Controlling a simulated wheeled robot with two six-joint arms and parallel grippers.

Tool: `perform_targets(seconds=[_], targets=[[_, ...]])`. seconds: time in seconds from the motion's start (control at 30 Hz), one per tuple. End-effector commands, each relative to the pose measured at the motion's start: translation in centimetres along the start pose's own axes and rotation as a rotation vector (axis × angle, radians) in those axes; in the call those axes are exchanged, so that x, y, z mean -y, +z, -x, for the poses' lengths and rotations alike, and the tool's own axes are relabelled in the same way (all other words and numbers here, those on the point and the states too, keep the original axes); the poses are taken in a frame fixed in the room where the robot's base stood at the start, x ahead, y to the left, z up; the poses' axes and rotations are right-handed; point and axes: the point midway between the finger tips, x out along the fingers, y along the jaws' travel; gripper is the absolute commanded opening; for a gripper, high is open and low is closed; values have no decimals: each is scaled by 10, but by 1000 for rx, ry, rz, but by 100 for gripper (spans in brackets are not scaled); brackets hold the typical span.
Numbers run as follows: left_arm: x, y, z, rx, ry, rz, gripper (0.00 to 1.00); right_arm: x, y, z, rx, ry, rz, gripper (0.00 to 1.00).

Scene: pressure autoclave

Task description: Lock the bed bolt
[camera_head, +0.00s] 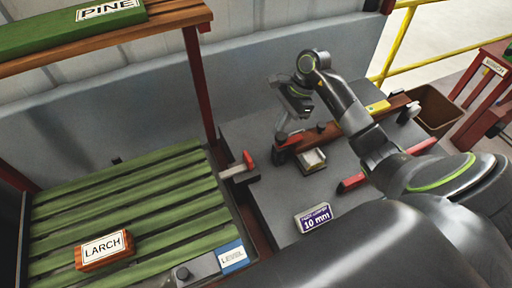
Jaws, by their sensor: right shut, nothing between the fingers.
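A grey bar with a red end (240,168), which looks like the bed bolt, sits at the right edge of the green slatted bed (135,196). Whether it is locked is hard to tell. My right gripper (284,132) hangs pointing down over the grey table, to the right of and a little farther back than the red end. It is shut and empty, apart from the bar. My left gripper is not in view.
A small tray (312,160), a 10 mm box (314,218) and a red-handled tool (352,182) are on the grey table (280,205). A red post (199,85) rises beside the bed.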

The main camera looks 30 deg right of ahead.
Motion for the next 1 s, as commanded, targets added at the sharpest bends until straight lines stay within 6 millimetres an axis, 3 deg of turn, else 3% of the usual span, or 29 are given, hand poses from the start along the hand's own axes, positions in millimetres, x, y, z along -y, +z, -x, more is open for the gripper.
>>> perform_targets(seconds=[0.27,0.7,1.0], targets=[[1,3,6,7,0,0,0,0,2,-12,6,1,-3,0],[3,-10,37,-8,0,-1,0,-1,3,-99,6,3,-4,0],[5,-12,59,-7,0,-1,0,0,34,-111,4,-1,0,0]])
